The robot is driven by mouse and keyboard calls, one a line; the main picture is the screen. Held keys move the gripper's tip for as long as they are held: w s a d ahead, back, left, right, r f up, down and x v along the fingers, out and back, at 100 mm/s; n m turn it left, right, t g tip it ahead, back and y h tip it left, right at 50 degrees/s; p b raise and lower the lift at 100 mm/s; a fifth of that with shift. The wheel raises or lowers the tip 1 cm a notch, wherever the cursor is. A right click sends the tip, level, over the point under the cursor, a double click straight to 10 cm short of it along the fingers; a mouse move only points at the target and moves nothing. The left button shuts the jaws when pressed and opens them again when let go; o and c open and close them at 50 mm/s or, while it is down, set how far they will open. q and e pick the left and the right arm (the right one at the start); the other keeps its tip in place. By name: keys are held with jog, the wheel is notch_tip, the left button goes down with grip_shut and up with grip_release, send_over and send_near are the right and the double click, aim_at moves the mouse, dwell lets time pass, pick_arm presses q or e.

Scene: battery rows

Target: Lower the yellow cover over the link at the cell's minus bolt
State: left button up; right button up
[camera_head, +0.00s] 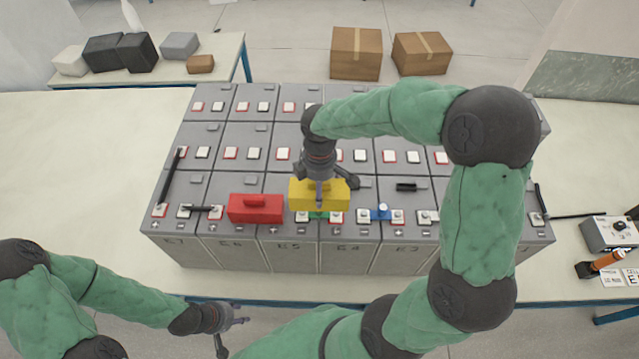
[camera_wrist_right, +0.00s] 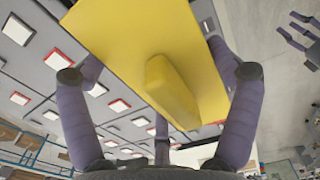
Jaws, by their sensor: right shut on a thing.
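The yellow cover (camera_head: 334,200) is held level by my right gripper (camera_head: 320,187), which is shut on its raised grip; the grip also shows in the right wrist view (camera_wrist_right: 172,92). The cover is over the front row, at the border of cells E5 and E4. A green piece (camera_head: 319,216), perhaps the link, shows just below the cover's front edge, with a terminal on each side. The cover hides the rest of it. I cannot tell whether the cover touches it. My left gripper (camera_head: 232,334) is open and empty, in front of the table.
A red cover (camera_head: 255,208) sits to the left on the front row. A blue piece (camera_head: 381,212) is on the terminals to the right. Black bars lie at both ends. A grey meter box (camera_head: 608,234) and orange-handled tool (camera_head: 606,261) are far right.

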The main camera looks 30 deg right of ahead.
jog(key=shift+f+b, duration=3.05)
jog(key=shift+f, duration=1.2)
jog(key=o, duration=0.9)
notch_tip(320, 180, up, 12)
